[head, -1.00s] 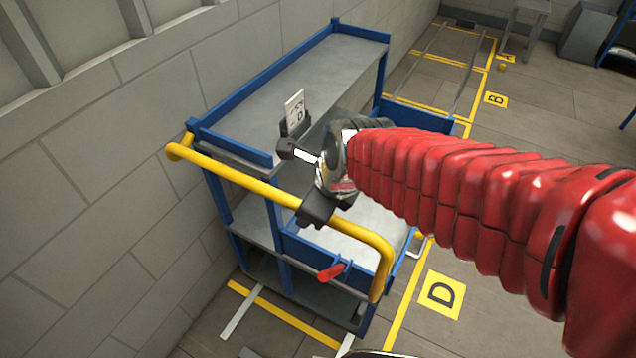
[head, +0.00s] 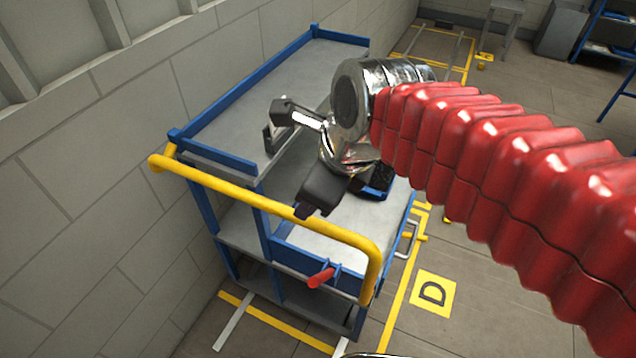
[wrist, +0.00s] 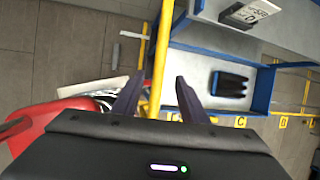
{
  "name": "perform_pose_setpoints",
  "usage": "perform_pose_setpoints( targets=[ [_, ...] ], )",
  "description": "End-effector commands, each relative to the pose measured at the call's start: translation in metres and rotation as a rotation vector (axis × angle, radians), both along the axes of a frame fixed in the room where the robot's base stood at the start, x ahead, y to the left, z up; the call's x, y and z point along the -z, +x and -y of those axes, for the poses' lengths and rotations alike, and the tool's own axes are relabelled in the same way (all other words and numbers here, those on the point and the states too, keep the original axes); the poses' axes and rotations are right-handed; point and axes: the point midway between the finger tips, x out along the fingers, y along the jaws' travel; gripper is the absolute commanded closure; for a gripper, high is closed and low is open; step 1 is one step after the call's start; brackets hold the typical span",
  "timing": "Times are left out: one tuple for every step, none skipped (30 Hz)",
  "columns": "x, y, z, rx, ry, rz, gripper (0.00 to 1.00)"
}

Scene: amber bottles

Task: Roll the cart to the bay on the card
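The blue cart with grey shelves (head: 290,85) stands along the wall, over yellow floor lines beside a yellow D floor label (head: 433,293). Its yellow push handle (head: 225,192) faces me. My gripper (head: 290,160) is open, its dark fingers apart near the handle. In the wrist view the handle (wrist: 161,48) runs between the open fingers (wrist: 158,78); I cannot tell whether they touch it. The card (wrist: 250,12) stands on the cart's top shelf and shows a D in the wrist view. In the head view my gripper mostly hides it.
A red lever (head: 320,278) sticks out low on the cart's handle end. A dark ribbed item (wrist: 230,83) sits in the cart's lower tray. More yellow labels, including C (wrist: 240,121), lie along the floor. A grey stool (head: 503,12) stands far back; floor on the right is open.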

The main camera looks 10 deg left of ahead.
Motion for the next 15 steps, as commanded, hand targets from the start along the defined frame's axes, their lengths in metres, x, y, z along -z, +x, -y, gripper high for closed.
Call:
perform_pose_setpoints(
  targets=[
    [-0.008,-0.002,0.002,0.001,0.002,0.004,0.61],
    [-0.011,-0.003,0.003,0.001,0.002,0.004,0.61],
    [-0.015,-0.004,0.005,0.000,0.001,0.002,0.61],
    [-0.018,-0.005,0.006,0.000,0.001,0.002,0.61],
    [-0.020,-0.006,0.006,0.000,0.001,0.001,0.61],
    [-0.022,-0.007,0.007,0.000,0.001,0.001,0.61],
    [-0.023,-0.007,0.008,0.000,0.000,0.000,0.61],
    [-0.024,-0.008,0.008,0.000,0.000,0.000,0.61],
    [-0.025,-0.008,0.009,0.000,0.000,0.000,0.61],
    [-0.025,-0.008,0.009,0.000,0.000,0.000,0.61],
    [-0.025,-0.008,0.009,0.000,0.000,0.000,0.61],
    [-0.025,-0.008,0.009,0.000,0.000,0.000,0.61],
    [-0.025,-0.008,0.009,0.000,0.000,0.000,0.61],
    [-0.025,-0.008,0.009,0.000,0.000,0.000,0.61],
    [-0.025,-0.008,0.009,0.000,0.000,0.000,0.61]
  ],
)
